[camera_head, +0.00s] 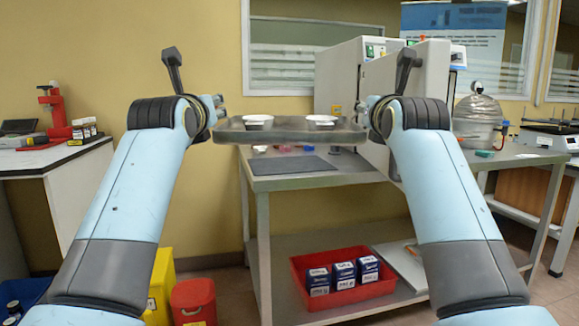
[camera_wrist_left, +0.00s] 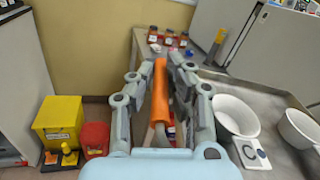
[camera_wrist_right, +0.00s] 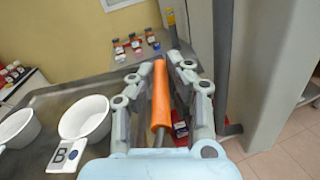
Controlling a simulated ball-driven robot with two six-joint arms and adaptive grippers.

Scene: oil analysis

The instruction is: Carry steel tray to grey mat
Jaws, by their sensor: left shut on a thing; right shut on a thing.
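The steel tray (camera_head: 290,136) is held up level between my two grippers, in front of and above the steel table. Two white bowls (camera_head: 258,122) (camera_head: 321,122) stand on it, with cards marked C (camera_wrist_left: 254,154) and B (camera_wrist_right: 67,154) beside them. My left gripper (camera_head: 216,108) is shut on the orange handle (camera_wrist_left: 160,90) at the tray's left end. My right gripper (camera_head: 368,108) is shut on the orange handle (camera_wrist_right: 161,95) at its right end. The grey mat (camera_head: 292,166) lies flat on the table, below and beyond the tray, with its top bare.
The steel table (camera_head: 300,183) has small bottles at its back and a large grey-white machine (camera_head: 340,75) at right. A red crate (camera_head: 345,290) of boxes sits on its lower shelf. A white bench (camera_head: 60,160) stands left; yellow and red bins (camera_head: 193,300) stand on the floor.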

